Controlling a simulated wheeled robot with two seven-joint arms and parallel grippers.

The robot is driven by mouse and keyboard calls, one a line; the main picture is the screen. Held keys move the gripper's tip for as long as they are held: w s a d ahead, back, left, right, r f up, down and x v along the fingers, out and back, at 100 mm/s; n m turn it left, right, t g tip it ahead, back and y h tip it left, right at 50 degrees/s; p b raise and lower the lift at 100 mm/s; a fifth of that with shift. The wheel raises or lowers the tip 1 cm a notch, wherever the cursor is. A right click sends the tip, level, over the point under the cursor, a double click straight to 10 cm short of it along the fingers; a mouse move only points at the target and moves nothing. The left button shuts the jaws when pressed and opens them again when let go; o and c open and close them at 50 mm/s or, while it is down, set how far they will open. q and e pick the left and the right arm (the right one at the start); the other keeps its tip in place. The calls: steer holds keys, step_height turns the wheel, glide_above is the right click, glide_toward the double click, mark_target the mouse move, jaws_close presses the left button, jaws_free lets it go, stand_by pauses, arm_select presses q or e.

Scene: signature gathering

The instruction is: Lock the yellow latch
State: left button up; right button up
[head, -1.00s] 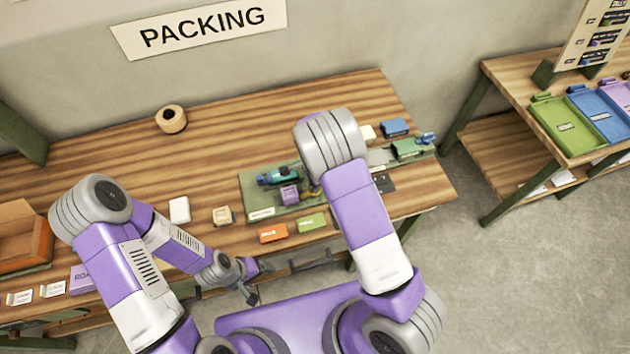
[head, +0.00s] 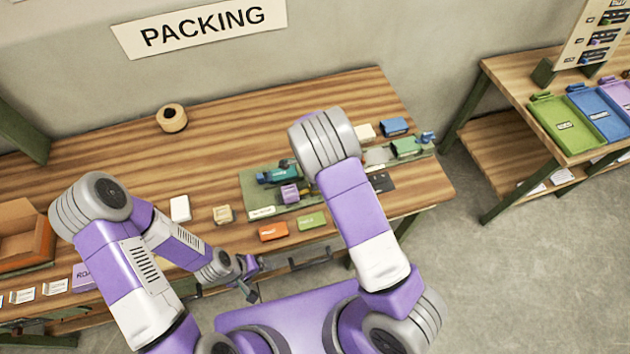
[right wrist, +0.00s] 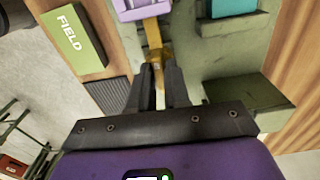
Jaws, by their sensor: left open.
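The yellow latch (right wrist: 153,42) shows in the right wrist view as a narrow bar running down from a purple block (right wrist: 140,8). My right gripper (right wrist: 160,72) has its fingers close together, one on each side of the latch's lower end, with only a narrow gap between them. In the head view my right arm hides the right gripper and the latch. The purple block (head: 290,194) and a teal part (head: 280,174) sit on the green fixture (head: 262,212). My left gripper (head: 250,277) is open and empty, low by the table's front edge.
An orange box (head: 273,232) and a green box (head: 312,221) lie at the front edge; the green one, marked FIELD, also shows in the right wrist view (right wrist: 73,34).

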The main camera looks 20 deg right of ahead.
steer(key=o, duration=0.3)
steer(key=shift+o, duration=0.2)
step_height(320, 180, up, 8)
steer(key=shift+f, duration=0.2)
stand_by(0.5)
